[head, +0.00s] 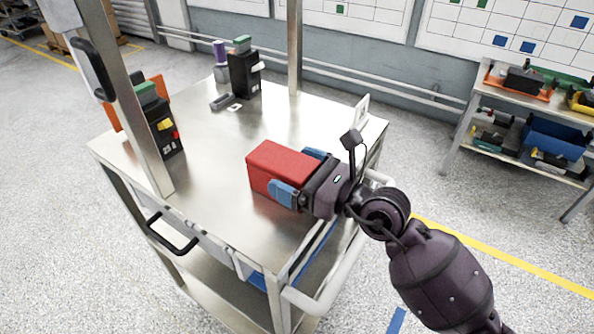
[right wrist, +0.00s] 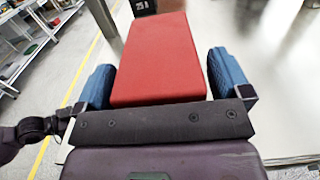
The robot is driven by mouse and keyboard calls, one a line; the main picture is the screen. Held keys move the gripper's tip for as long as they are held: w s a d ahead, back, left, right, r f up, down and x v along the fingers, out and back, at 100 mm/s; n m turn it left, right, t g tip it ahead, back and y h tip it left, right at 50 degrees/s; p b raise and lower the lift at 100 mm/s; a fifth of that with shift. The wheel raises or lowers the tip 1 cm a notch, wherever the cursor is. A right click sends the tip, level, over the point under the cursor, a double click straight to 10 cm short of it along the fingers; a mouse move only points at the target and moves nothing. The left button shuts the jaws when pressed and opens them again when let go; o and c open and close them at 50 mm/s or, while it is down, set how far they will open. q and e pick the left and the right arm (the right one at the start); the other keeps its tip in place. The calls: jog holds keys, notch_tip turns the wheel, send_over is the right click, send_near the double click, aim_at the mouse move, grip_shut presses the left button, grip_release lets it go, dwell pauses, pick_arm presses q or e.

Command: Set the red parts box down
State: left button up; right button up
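The red parts box (head: 278,166) is at the front right of the steel cart's top (head: 215,180). It looks upright and level, and seems to rest on the top. My right gripper (head: 300,172) reaches in from the right, with one blue finger on each side of the box. In the right wrist view the box (right wrist: 158,65) lies between the fingers (right wrist: 161,85), and narrow gaps seem to show beside it, so the gripper looks slightly open. The underside of the box is hidden. My left gripper is out of view.
A black device with green and yellow parts (head: 163,127) stands at the cart's left, behind a metal post (head: 128,100). Another black device (head: 243,74) and a purple-capped bottle (head: 220,60) stand at the back. The middle of the top is clear. A shelf (head: 480,97) holds bins.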

jog(key=shift+r, duration=0.15)
jog(key=shift+s+d, duration=0.1)
jog(key=shift+d, duration=0.05)
jog(key=v, duration=1.1)
jog(key=shift+s+d+b, duration=0.15)
jog(key=shift+d+b, duration=0.1)
jog(key=shift+b, duration=0.15)
